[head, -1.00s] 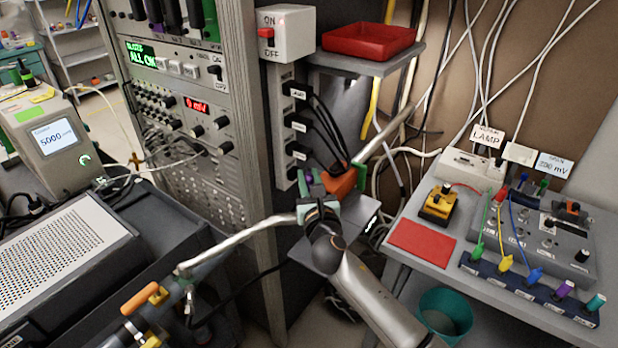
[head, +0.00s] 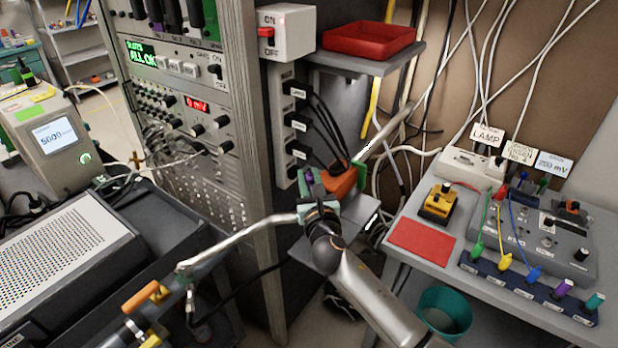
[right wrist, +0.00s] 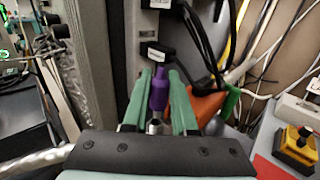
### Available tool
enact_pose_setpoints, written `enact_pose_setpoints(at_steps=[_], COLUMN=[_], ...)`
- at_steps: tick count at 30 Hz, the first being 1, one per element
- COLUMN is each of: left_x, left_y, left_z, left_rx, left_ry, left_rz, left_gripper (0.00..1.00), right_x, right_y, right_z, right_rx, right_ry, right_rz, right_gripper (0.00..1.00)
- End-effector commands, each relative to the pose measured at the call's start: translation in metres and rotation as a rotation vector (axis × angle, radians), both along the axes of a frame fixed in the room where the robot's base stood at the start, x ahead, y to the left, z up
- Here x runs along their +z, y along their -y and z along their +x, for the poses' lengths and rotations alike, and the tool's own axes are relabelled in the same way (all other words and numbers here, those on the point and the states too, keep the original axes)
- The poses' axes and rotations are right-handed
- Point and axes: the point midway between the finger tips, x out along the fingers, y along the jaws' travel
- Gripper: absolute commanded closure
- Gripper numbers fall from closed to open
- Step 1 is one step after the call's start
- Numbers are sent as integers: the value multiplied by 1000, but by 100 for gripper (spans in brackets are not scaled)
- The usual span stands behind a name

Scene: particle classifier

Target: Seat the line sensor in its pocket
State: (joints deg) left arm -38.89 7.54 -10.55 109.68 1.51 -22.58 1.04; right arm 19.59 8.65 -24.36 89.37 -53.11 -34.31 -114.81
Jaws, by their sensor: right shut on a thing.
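My right gripper (head: 312,184) is at the side of the rack, above a small grey shelf. In the right wrist view its green fingers (right wrist: 160,76) are shut on a slim purple piece (right wrist: 160,92) with a silvery lower end. This purple piece also shows in the head view (head: 309,177). An orange block (head: 343,184) sits just right of the fingers. I cannot tell which thing is the line sensor, and no pocket can be made out. My left gripper is not in view.
Black cables hang from the grey socket strip (head: 283,150) near the gripper. A red tray (head: 368,40) stands on a shelf above. The right bench carries a red mat (head: 422,241), a yellow-black button box (head: 440,205) and coloured plugs. A pale pipe (head: 235,238) runs to the left.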

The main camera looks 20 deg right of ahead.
Motion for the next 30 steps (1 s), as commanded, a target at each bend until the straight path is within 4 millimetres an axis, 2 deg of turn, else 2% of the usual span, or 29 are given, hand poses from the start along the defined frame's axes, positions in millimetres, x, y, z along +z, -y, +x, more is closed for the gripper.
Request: enact_pose_setpoints(at_steps=[30], left_x=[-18], left_y=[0], left_z=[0], left_rx=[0], left_ry=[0], left_rz=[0], left_gripper=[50], right_x=[-27], right_y=[0], right_z=[0], right_rx=[0], right_ry=[0], right_rz=[-1], right_gripper=[100])
